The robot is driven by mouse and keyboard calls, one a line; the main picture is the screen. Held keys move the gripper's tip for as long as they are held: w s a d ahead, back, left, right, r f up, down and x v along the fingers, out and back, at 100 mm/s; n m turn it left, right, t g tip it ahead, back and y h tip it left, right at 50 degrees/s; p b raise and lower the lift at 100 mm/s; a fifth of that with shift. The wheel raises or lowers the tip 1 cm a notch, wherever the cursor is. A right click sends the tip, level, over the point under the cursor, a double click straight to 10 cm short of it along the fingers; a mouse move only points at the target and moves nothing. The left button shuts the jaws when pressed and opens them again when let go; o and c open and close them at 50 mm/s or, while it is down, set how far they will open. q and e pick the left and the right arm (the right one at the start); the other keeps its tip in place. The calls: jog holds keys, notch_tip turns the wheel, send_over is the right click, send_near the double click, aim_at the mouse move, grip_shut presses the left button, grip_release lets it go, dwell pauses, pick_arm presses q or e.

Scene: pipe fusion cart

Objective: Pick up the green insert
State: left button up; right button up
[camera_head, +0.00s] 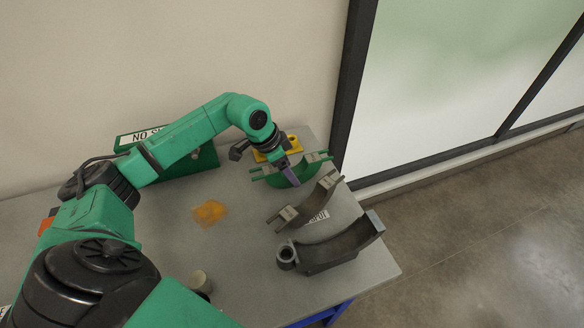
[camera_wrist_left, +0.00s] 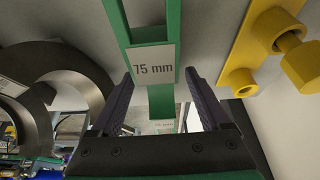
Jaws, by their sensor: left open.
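The green insert (camera_head: 316,163) is a half-ring shape lying near the far right of the grey table. In the left wrist view the green insert (camera_wrist_left: 161,103) shows a "75 mm" label and lies between the two finger lines. My left gripper (camera_head: 290,172) points down at the insert and hides part of it. In the left wrist view the left gripper (camera_wrist_left: 160,80) is open, with a finger on each side of the labelled part. I cannot tell whether the fingers touch it. My right gripper is not in view.
Two grey half-ring inserts (camera_head: 308,204) (camera_head: 342,246) lie nearer on the table (camera_head: 245,250). A yellow part (camera_head: 292,141) stands just behind the green insert; it also shows in the left wrist view (camera_wrist_left: 250,45). A green sign (camera_head: 207,160) is at the back. An orange patch (camera_head: 210,212) marks the table.

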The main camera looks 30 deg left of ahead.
pick_arm(q)
jog(key=shift+x, duration=1.2)
grip_shut()
jog(key=shift+r, duration=0.1)
